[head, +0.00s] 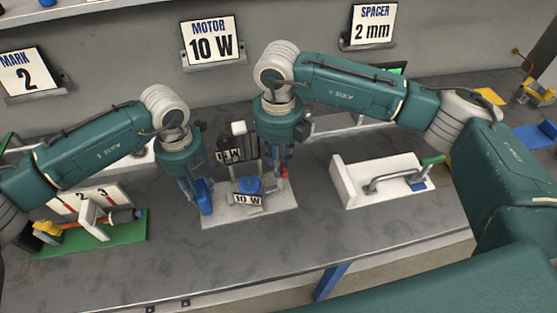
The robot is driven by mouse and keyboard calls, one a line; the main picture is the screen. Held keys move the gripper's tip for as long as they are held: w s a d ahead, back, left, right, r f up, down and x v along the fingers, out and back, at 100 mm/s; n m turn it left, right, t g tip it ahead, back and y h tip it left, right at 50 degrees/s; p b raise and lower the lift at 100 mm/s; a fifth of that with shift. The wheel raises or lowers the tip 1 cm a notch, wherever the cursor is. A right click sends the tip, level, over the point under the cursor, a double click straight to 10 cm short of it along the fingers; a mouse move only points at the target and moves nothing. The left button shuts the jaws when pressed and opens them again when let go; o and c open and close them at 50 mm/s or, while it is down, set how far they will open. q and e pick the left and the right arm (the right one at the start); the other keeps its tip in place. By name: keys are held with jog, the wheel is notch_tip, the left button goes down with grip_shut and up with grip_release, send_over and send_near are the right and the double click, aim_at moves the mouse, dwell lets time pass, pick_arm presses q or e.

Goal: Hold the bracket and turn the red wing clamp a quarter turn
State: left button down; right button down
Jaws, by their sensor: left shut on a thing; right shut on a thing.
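A blue motor (248,185) with a "10 W" label sits in a grey bracket (233,199) on a pale base plate (270,205) at the middle of the bench. My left gripper (203,204) points down at the bracket's left side and is shut on it; the contact is mostly hidden by the fingers. My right gripper (277,172) points down behind and right of the motor. It is shut on the red wing clamp (284,173), of which only a small red part shows. The clamp's turn angle cannot be made out.
A green board (120,235) with a tool and number plates lies at left. Signs on the back wall read "MOTOR 10 W" (212,40), "SPACER 2 mm" (372,25) and "MARK 2" (28,72). The front bench is clear.

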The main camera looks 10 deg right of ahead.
dwell(0.3)
jog(key=c, duration=1.5)
grip_release()
jog(key=shift+r, duration=0.1)
notch_tip(320, 180, up, 12)
jog(key=shift+f, duration=0.1)
pick_arm(q)
jog(key=c, duration=1.2)
grip_release()
